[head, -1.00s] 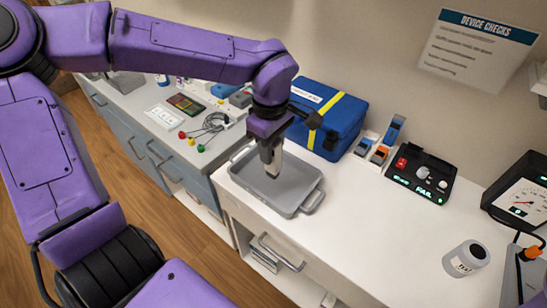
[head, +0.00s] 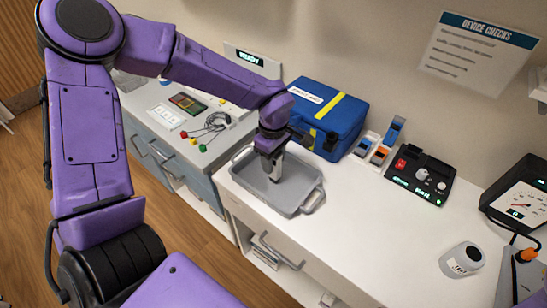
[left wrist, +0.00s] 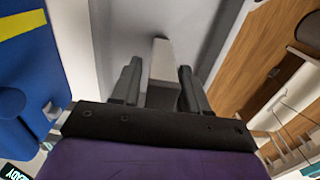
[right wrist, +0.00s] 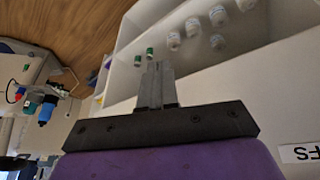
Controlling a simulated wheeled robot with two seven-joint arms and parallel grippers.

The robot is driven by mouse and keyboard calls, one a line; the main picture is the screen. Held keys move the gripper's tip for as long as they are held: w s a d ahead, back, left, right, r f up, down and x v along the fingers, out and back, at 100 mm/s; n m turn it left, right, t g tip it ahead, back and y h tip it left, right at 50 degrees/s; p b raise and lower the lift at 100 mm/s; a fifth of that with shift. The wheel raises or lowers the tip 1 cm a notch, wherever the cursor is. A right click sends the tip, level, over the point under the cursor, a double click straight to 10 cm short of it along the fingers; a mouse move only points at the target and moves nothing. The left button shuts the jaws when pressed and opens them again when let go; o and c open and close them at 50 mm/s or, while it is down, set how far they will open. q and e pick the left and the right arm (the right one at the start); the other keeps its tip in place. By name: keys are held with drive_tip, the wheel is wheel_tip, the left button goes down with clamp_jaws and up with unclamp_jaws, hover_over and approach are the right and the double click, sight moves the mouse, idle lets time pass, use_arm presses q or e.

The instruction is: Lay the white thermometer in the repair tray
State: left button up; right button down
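The grey repair tray (head: 308,204) lies on the white counter, a handle at each end. My left gripper (head: 271,167) is low over the tray's inside. The white thermometer (head: 278,165) is between its fingers, roughly upright, with its lower end at or just above the tray floor. In the left wrist view my left fingers (left wrist: 158,88) stand apart, with a narrow gap on each side of the pale thermometer (left wrist: 162,62). My right gripper (right wrist: 157,85) is shut and empty, away from the tray.
A blue case (head: 328,117) with a yellow stripe stands just behind the tray. A black tester (head: 420,178) and a labelled container (head: 462,259) are to the right. Coloured leads (head: 208,130) lie on the left counter.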

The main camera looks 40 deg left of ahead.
use_arm(q)
drive_tip(key=shift+o, duration=0.3)
drive_tip(key=shift+w, duration=0.1)
wheel_tip(320, 180, up, 12)
drive_tip(key=shift+r+b, duration=0.2)
drive_tip(key=shift+b, duration=0.4)
